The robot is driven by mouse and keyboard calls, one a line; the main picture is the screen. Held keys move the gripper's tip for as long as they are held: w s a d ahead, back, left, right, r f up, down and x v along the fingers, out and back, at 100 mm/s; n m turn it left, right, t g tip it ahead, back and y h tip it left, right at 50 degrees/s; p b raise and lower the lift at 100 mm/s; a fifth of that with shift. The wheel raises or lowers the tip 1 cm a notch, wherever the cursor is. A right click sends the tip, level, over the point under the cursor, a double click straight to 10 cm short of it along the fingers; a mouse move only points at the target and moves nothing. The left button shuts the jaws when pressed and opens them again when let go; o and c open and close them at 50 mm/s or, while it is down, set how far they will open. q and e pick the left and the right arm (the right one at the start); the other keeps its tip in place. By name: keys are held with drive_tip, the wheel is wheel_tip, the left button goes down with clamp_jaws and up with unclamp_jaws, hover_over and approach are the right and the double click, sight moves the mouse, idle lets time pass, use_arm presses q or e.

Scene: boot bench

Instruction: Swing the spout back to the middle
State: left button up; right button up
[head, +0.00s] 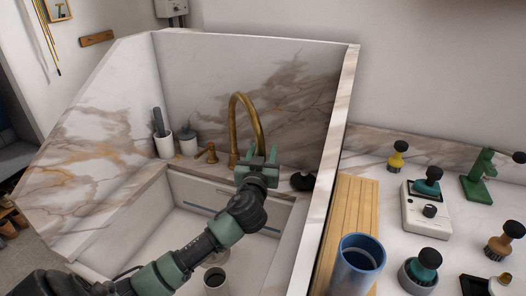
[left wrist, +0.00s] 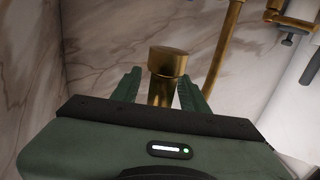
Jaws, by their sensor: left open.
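The brass spout (head: 246,96) arches up from its post at the back of the sink and comes down to the right, its end hidden behind my left gripper (head: 263,157). In the left wrist view the spout's end (left wrist: 167,65) stands between the two green fingers, one on each side. The fingers are open, and I cannot tell whether either touches the brass. The upright brass post (left wrist: 228,45) is to the right there. A brass lever handle (head: 208,152) is left of the spout's base. My right gripper is not in view.
Marble walls (head: 110,125) enclose the sink at left, back and right. A white cup with dark handles (head: 164,145) and a dark round object (head: 302,181) stand on the back ledge. A cup (head: 215,280) is in the basin. The right counter holds a blue cup (head: 360,262) and several brushes.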

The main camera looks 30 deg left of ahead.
use_arm(q)
drive_tip(key=shift+f, duration=0.1)
clamp_jaws()
idle(1.2)
